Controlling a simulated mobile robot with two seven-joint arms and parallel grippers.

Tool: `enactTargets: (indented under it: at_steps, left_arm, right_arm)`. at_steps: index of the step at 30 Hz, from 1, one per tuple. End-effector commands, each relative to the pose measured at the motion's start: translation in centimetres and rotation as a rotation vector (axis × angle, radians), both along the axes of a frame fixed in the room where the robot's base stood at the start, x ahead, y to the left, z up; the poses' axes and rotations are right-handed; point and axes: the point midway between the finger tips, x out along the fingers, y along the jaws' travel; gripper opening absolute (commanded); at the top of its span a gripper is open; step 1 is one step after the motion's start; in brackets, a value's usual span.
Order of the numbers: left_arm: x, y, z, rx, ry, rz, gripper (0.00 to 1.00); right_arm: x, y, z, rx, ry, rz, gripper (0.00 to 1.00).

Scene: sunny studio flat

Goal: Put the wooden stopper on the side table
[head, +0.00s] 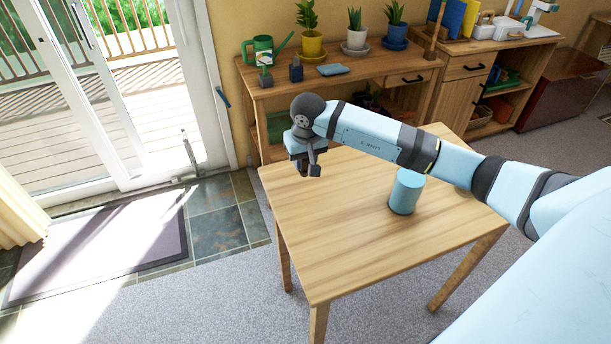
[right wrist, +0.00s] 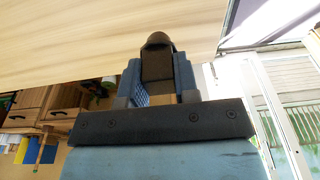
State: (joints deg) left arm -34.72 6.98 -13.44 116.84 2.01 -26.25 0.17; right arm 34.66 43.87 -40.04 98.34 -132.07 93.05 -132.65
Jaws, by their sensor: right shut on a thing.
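The side table appears to be the light wooden table (head: 345,235) in the middle of the head view. My right gripper (head: 307,168) is over its far left corner, at the end of my arm reaching in from the right. In the right wrist view my right gripper (right wrist: 157,75) is shut on a dark brown, round-ended piece (right wrist: 156,48), likely the wooden stopper. The wooden table top (right wrist: 80,35) lies close by; I cannot tell whether the piece touches it. The held piece is hard to make out in the head view. My left gripper is out of view.
A light blue cylinder (head: 405,191) stands on the table's right part, below my arm. Behind is a wooden bench (head: 385,68) with potted plants and a green watering can (head: 263,50). The table's front and middle are clear. A glass door is at left.

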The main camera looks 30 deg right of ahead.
Motion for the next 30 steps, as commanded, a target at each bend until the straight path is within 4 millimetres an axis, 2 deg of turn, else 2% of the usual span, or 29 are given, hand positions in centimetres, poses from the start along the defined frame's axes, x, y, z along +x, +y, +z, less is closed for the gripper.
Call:
enactTargets:
  at_steps: [3,8,16,28,29,30]
  left_arm:
    - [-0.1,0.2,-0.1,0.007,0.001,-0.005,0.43]
    - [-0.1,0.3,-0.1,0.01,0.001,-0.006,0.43]
    - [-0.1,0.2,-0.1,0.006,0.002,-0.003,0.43]
    - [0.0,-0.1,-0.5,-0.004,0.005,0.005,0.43]
    - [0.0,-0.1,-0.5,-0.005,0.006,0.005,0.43]
    - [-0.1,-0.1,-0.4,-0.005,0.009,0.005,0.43]
  right_arm:
    - [0.0,0.0,-1.7,0.001,0.002,-0.001,0.06]
    - [0.0,0.0,-2.7,0.001,0.0,0.0,0.06]
    - [-0.1,0.0,-6.3,0.001,0.003,-0.001,0.06]
    - [0.0,0.0,-7.1,-0.002,-0.002,0.001,0.06]
    - [0.0,0.0,-7.0,0.0,-0.002,0.0,0.31]
    - [0.0,0.0,-6.9,0.0,-0.001,0.0,0.4]
